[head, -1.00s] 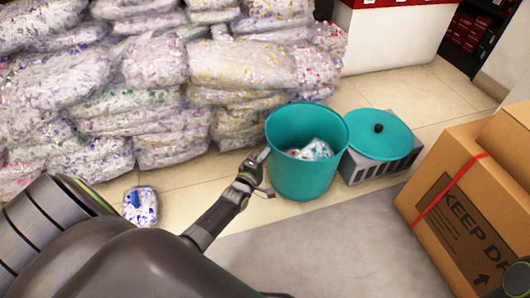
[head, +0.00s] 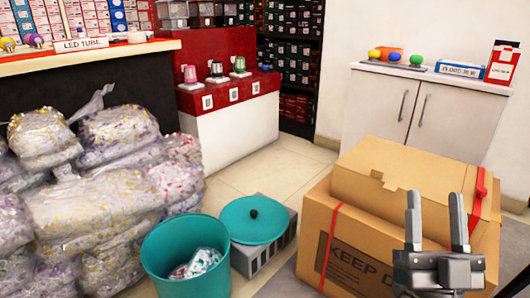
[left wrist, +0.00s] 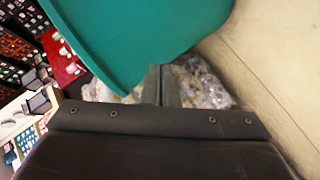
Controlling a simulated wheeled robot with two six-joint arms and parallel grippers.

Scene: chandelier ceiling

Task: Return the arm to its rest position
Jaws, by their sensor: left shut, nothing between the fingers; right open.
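My right gripper (head: 437,222) shows at the lower right of the head view, fingers pointing up and apart, open and empty, in front of the cardboard boxes. My left arm is out of the head view. In the left wrist view my left gripper (left wrist: 162,84) has its fingers together, shut with nothing between them. Beside it there is a teal surface (left wrist: 140,30), and plastic-wrapped bags (left wrist: 200,85) show behind the fingers.
A teal bin (head: 165,258) holds a wrapped packet (head: 195,263). Its teal lid (head: 253,220) lies on a grey slatted box (head: 265,258). Stacked bags (head: 95,205) fill the left. Cardboard boxes (head: 400,180) stand at right. Tiled floor (head: 275,168) is clear behind the lid.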

